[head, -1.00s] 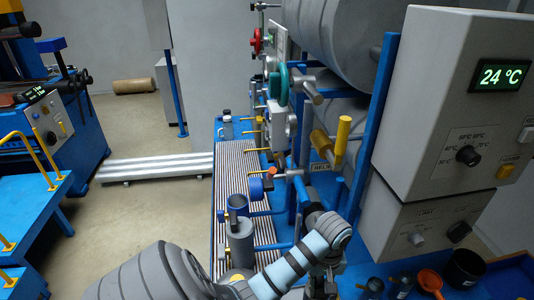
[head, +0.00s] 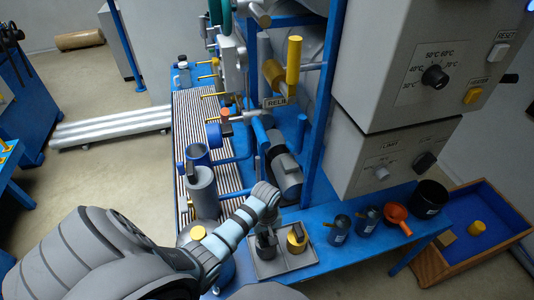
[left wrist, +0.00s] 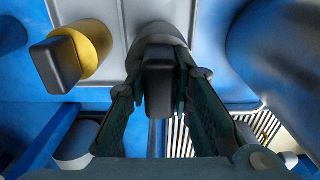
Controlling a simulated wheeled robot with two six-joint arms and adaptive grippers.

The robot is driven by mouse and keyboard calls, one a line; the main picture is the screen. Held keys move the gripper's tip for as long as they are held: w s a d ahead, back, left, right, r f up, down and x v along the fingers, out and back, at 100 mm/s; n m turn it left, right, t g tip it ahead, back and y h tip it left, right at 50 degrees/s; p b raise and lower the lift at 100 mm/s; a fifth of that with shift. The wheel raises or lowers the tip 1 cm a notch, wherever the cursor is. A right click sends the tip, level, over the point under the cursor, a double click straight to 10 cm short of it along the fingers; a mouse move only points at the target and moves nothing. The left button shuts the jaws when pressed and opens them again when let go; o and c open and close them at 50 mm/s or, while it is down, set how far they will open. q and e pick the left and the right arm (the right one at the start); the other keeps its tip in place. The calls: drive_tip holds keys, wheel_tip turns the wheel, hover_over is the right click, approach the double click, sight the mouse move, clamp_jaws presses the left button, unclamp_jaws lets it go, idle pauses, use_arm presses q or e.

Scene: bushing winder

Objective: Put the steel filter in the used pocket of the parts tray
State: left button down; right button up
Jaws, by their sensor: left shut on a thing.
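The grey parts tray (head: 285,268) lies on the blue bench at the bottom middle of the head view, with two pockets side by side. My left gripper (head: 266,232) reaches down over its left pocket. In the left wrist view this gripper (left wrist: 158,90) is shut on the black block-shaped grip of the steel filter (left wrist: 160,36). The filter's grey round body shows beyond the fingertips, at the tray; I cannot tell whether it rests on the floor. A yellow filter (head: 297,238) with a black grip stands in the right pocket; it also shows in the left wrist view (left wrist: 88,48). My right gripper is out of view.
Dark canisters (head: 339,230), an orange funnel (head: 397,214) and a black pot (head: 430,198) stand right of the tray. A grey upright cylinder (head: 202,192) and blue piping are behind my left arm. A wooden-rimmed blue bin (head: 500,213) is at far right.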

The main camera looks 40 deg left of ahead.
use_arm(q)
wheel_tip(320, 180, down, 3)
drive_tip(key=shift+d+f+b, duration=0.1)
drive_tip(key=shift+b, duration=0.4)
drive_tip(key=shift+s, duration=0.1)
drive_tip(key=c, duration=1.4)
unclamp_jaws()
